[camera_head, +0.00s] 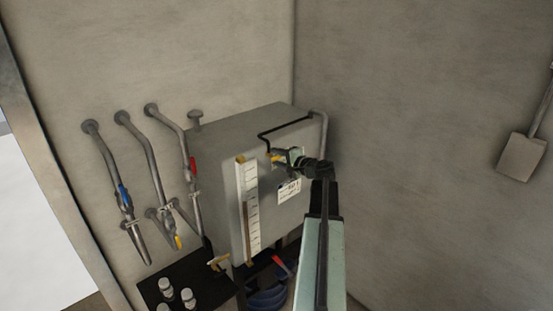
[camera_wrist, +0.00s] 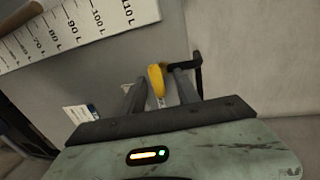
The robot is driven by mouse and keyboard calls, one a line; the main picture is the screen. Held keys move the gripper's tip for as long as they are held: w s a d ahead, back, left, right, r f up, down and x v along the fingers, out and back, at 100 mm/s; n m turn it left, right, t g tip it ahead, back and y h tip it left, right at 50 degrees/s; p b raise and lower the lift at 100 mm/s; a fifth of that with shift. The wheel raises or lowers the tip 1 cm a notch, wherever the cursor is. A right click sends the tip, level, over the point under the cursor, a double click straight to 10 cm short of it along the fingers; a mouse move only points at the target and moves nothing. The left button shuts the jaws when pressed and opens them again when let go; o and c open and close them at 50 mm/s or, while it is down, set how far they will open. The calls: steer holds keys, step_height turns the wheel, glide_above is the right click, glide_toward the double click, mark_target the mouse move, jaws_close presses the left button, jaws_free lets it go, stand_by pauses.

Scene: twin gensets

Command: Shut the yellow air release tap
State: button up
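A tap with a yellow handle (camera_wrist: 157,80) is on the front of the grey tank, in the upper middle of the wrist view. In the head view, yellow (camera_head: 277,158) shows high on the tank front beside my gripper (camera_head: 287,157). In the wrist view, the two grey fingers of my gripper (camera_wrist: 159,88) are apart, with the yellow handle between them. I cannot tell whether either finger touches it. The tap body is partly hidden behind the fingers.
The grey tank (camera_head: 218,170) has a level scale (camera_head: 250,205) and a bent black pipe (camera_head: 285,127) near the tap. Blue-, red- and yellow-handled pipe valves (camera_head: 178,242) are at left. A shovel (camera_head: 522,155) hangs on the right wall.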

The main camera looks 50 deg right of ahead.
steer(key=p+v, duration=0.1)
steer(key=v, duration=0.6)
steer(key=shift+s, duration=0.35)
steer(key=shift+r, duration=0.1)
